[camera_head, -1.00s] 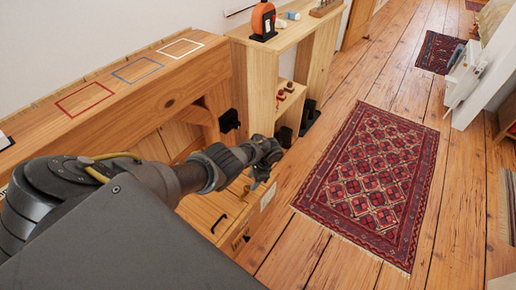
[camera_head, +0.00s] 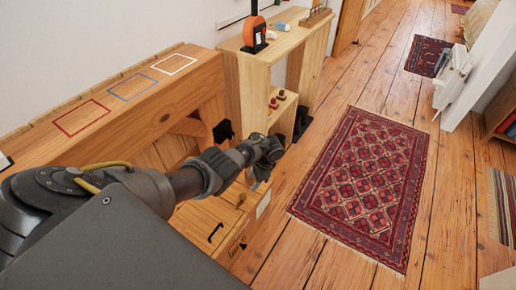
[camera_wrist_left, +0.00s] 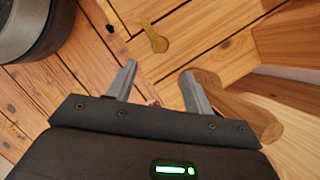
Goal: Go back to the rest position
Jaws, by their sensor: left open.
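My left gripper (camera_head: 264,162) is at the end of my left arm, which reaches in from the left past the wooden bench in the head view. Its fingers are small and partly hidden behind the wrist there. In the left wrist view the two grey fingers (camera_wrist_left: 158,82) stand apart with nothing held between them. Beyond them are wooden floorboards and wooden panels. My right gripper does not show in either view.
A wooden worktop with red, blue and white outlined squares (camera_head: 150,97) runs along the wall. A shelf unit (camera_head: 240,95) carries an orange object (camera_head: 254,32). A red patterned rug (camera_head: 365,185) lies on open floor.

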